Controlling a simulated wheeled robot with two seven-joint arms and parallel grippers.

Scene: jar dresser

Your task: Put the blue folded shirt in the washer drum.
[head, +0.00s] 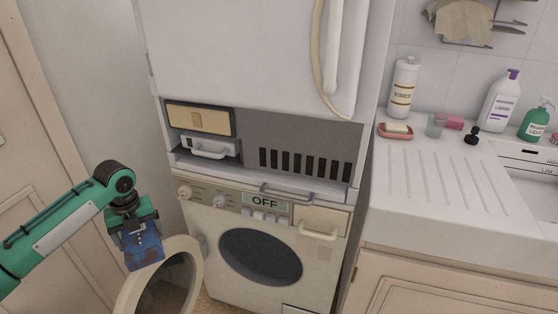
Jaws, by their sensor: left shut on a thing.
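The blue folded shirt (145,255) hangs below my left gripper (136,236), which is shut on it. The gripper points down at the lower left, just over the upper left of the open round washer door (190,246). The washer (325,262) stands in the middle, and its dark oval drum opening (260,257) faces forward, to the right of the shirt. The inside of the drum is too dark to make out. I cannot tell whether the shirt touches the door rim. My right gripper is not in view.
Above the washer are its OFF display (265,201), knobs and a handled drawer (319,222). A white counter (440,190) on the right holds a starch bottle (403,88), a soap dish (395,131) and several other items beside a sink. A gap separates shirt and drum opening.

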